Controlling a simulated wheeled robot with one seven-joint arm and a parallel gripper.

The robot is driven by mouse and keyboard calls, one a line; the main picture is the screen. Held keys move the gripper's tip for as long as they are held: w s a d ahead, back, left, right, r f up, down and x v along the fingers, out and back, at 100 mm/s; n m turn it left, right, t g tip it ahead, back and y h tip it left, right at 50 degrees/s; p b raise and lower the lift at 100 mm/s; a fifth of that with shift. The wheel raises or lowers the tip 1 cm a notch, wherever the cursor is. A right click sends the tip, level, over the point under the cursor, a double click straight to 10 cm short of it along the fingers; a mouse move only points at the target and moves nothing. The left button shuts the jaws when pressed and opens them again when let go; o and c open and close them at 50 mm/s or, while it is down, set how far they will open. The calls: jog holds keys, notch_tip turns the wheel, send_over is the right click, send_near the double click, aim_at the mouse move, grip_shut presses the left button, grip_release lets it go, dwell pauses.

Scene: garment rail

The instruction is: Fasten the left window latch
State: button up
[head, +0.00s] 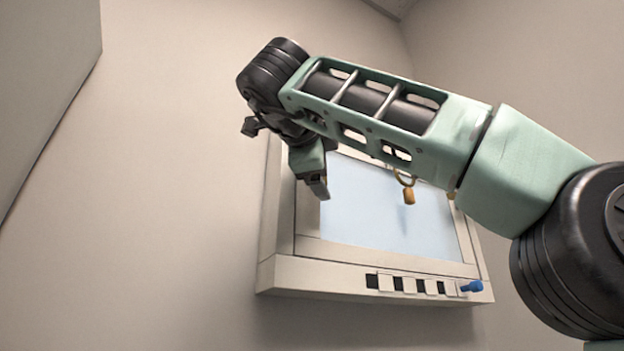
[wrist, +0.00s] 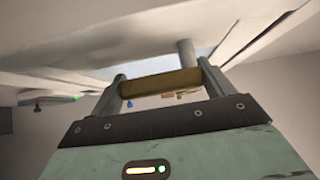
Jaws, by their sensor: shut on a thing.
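The window (head: 385,212) has a pale frame and a light blue pane on the wall. My gripper (head: 318,187) is at the left side of its frame, and the arm hides the window's top. In the wrist view my gripper (wrist: 160,82) has both fingers against a brass-coloured bar (wrist: 160,84) that spans between them; it is shut on this bar. The bar appears to be the left latch's handle. In the head view the gripper hides the left latch. Whether the latch is fastened cannot be told.
A brass padlock-shaped piece (head: 409,196) hangs in front of the pane, below my forearm. A blue knob (head: 472,286) sticks out at the sill's right end, beside several dark slots (head: 398,284). The wall left of the window is clear.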

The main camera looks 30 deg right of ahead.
dwell(0.6)
jog(key=o, duration=1.3)
jog(key=shift+a, duration=0.1)
jog(key=v, duration=1.7)
jog(key=shift+s+a+r+b, duration=0.1)
jog(key=shift+s+r+b, duration=0.05)
jog(key=shift+r+b, duration=0.2)
